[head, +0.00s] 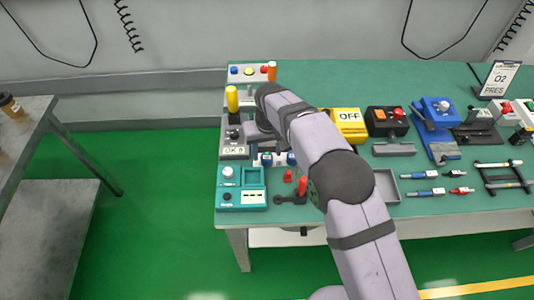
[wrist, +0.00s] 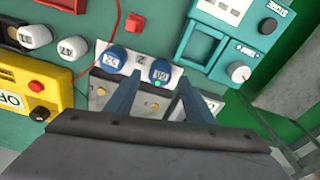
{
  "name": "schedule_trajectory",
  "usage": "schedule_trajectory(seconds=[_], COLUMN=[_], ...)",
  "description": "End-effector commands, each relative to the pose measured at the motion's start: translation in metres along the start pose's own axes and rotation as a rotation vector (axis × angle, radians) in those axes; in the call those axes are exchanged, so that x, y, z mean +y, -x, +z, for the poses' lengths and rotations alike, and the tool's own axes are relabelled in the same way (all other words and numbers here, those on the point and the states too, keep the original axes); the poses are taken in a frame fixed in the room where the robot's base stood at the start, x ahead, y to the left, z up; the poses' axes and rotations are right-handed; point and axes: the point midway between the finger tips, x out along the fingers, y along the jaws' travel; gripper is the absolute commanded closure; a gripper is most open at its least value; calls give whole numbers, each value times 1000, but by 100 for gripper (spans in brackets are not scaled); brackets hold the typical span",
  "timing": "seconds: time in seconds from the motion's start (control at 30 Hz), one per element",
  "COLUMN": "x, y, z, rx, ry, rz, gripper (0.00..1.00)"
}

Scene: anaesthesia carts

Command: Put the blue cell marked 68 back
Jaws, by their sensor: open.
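In the wrist view, two blue cells stand in a pale holder (wrist: 136,63) with a letter label between them. The right blue cell (wrist: 160,72) carries an inverted number that looks like 68. The left blue cell (wrist: 110,58) has a different number, too small to read surely. My gripper (wrist: 161,88) is open, its fingers on either side of the right cell, with no clear grip on it. A small green light shows just below that cell. In the head view, my arm partly hides the holder, and the blue cells (head: 291,159) show beside my wrist.
Two white-capped cells (wrist: 55,42) stand left in the wrist view, near a yellow box (wrist: 45,95) with a red button. A teal unit (head: 241,188) with a knob sits at the bench's front left. A grey tray (head: 384,190) lies right of my arm.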

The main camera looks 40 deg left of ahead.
Motion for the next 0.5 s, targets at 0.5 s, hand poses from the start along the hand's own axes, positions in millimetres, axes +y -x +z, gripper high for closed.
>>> schedule_trajectory(seconds=[0.5], x=[0], y=[85], z=[-1], rx=[4], ry=[0], rz=[-1], gripper=[52])
